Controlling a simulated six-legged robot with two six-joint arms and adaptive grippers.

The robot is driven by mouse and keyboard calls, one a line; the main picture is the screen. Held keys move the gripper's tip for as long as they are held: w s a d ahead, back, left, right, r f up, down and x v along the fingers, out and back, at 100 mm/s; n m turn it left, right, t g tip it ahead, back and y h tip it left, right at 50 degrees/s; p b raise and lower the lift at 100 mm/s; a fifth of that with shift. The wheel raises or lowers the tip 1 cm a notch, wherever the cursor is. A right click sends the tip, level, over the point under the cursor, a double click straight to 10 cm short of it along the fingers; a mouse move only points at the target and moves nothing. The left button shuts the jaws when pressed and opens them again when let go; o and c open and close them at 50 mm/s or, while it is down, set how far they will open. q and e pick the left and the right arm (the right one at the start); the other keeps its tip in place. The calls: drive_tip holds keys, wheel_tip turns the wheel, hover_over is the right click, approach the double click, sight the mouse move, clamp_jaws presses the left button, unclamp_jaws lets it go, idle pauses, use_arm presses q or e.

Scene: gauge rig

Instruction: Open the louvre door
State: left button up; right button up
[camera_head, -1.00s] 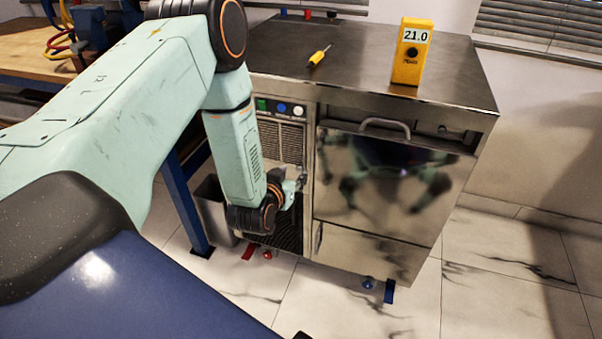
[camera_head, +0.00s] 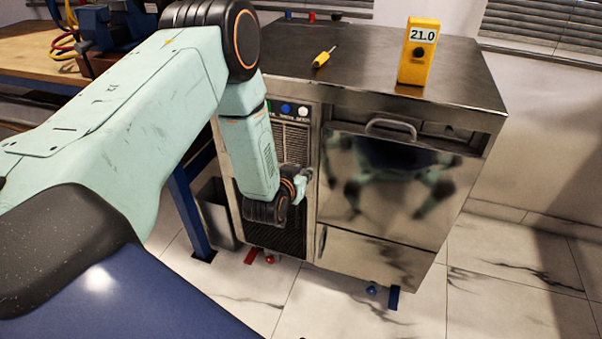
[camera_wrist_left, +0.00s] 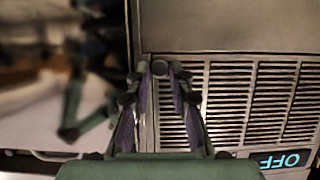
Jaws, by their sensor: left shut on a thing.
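The louvre door (camera_head: 292,142) is the slatted metal panel on the left of the steel cabinet's front. My left arm covers much of it in the head view. In the left wrist view its slats (camera_wrist_left: 250,105) fill the right side, with an upside-down "OFF" display near the bottom. My left gripper (camera_head: 303,178) is at the door's right side in the head view. In the wrist view my left gripper (camera_wrist_left: 160,70) has its fingertips together at the panel's edge, shut on the louvre door; the exact grip is hard to see. My right gripper is not in view.
The steel cabinet (camera_head: 460,75) carries a yellow gauge (camera_head: 418,52) reading 21.0 and a yellow screwdriver (camera_head: 323,58) on top. A handled front panel (camera_head: 390,185) is to the right. A workbench (camera_head: 30,50) and grey bin (camera_head: 215,210) stand left. Floor at right is clear.

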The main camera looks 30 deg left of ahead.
use_arm(q)
clamp_jaws()
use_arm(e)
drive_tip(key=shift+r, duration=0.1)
